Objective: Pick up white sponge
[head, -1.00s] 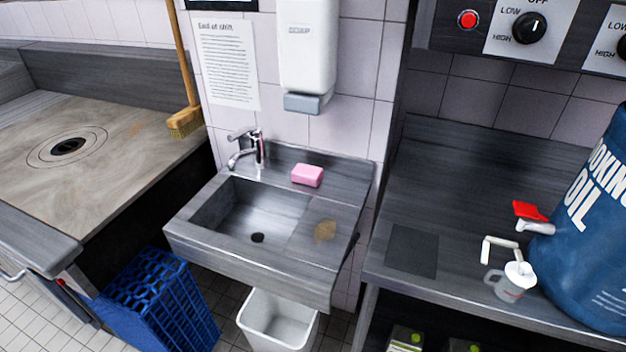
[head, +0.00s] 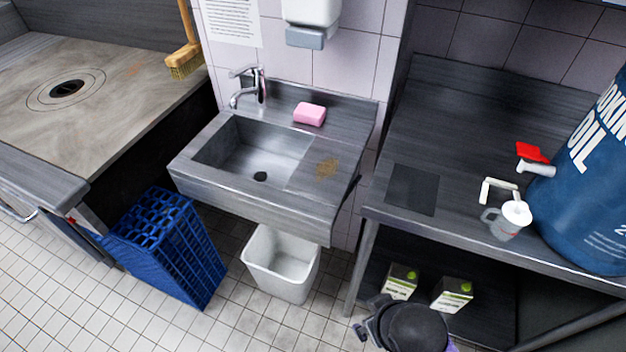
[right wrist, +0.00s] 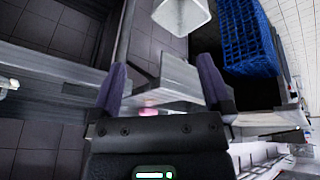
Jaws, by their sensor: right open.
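No white sponge is visible in either view. A pink, sponge-like block (head: 309,114) lies on the back ledge of the steel sink (head: 245,209), right of the tap. A pink patch (right wrist: 148,107) beyond my fingers in the right wrist view looks like the same block. Part of my dark right arm shows at the bottom of the head view, well in front of and below the sink. My left gripper is not in view.
A white bin (head: 282,266) stands under the sink, beside a blue crate (head: 165,245). The steel counter (head: 455,130) at right holds a white-grey cup (head: 507,222) and a blue oil drum (head: 590,185). Cartons (head: 452,294) sit on its lower shelf. A brush (head: 186,60) leans at left.

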